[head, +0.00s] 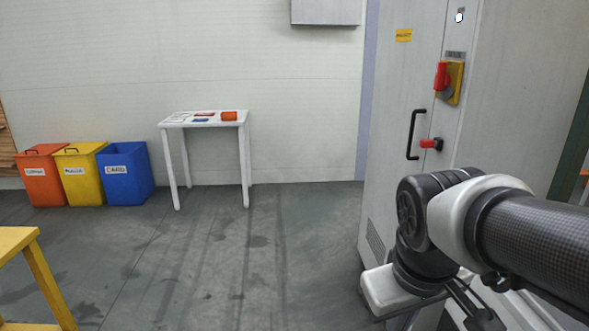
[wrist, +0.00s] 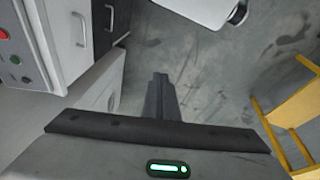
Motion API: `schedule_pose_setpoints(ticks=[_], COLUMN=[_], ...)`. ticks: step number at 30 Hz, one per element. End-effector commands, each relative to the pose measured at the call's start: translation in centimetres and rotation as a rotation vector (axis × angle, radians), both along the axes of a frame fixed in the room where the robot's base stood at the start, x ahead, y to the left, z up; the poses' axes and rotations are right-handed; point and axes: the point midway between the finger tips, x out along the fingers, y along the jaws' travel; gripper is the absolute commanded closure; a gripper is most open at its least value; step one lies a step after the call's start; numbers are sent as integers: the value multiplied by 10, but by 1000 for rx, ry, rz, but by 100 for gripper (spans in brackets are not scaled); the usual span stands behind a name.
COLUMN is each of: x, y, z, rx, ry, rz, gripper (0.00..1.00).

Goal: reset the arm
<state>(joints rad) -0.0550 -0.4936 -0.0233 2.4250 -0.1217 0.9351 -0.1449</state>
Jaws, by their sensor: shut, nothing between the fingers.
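My arm (head: 520,235) reaches in from the right edge of the head view, bent at a black and white joint in front of the grey cabinet. I cannot make out the fingertips in the head view. In the wrist view my gripper (wrist: 161,82) shows as two dark fingers closed together, with nothing between them. It points over bare grey floor, apart from the cabinets at the left.
The grey cabinet (head: 403,150) has a red rotary switch (head: 441,76) and a black handle (head: 412,135). A white table (head: 175,123) and orange, yellow and blue bins (head: 125,173) stand behind. A yellow table (head: 50,280) is front left. The floor between is clear.

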Motion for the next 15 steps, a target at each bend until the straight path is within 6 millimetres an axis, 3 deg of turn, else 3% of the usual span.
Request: schedule_pose_setpoints(ticks=[9,10,15], x=[-22,-21,-21], y=[15,16,15], z=[38,53,90], rx=[171,172,167], ry=[-232,-228,-220], rz=[-208,-209,-203], gripper=[100,100,100])
